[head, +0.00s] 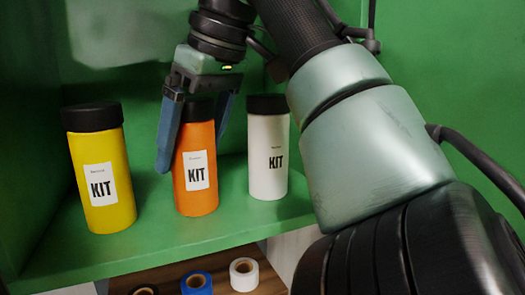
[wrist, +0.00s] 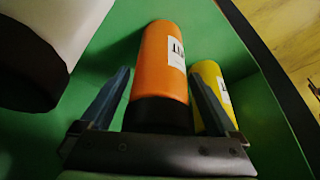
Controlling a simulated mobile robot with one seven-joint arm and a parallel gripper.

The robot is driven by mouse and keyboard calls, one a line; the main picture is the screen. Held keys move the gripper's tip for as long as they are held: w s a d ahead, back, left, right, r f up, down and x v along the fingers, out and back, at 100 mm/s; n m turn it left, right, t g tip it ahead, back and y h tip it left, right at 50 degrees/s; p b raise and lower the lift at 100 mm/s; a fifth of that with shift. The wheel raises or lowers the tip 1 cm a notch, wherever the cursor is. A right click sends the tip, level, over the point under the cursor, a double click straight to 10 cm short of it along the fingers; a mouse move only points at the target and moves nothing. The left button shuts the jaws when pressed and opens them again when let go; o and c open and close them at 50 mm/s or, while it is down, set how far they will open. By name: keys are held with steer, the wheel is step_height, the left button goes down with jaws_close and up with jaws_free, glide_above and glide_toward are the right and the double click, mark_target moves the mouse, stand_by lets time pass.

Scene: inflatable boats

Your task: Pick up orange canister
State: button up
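The orange canister (head: 196,165) with a black lid and a white KIT label stands upright on a green shelf, between a yellow and a white canister. My gripper (head: 192,150) reaches down from above with its blue fingers on either side of the orange canister. In the wrist view the orange canister (wrist: 157,70) lies between the two open fingers (wrist: 158,95), with a gap visible on the left side. On the right the finger is close to it; contact cannot be told. The top of the lid is partly hidden by my gripper.
The yellow canister (head: 102,180) stands left and the white canister (head: 268,155) right, both close by. The green shelf (head: 150,232) has a front edge just ahead of them. Below are rolls of tape, one blue (head: 197,283) and one white (head: 244,274). Green walls enclose the shelf.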

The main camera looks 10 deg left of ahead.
steer(key=c, duration=1.2)
steer(key=shift+a, duration=0.1)
steer(key=shift+c, duration=0.6)
steer(key=shift+w+r, duration=0.1)
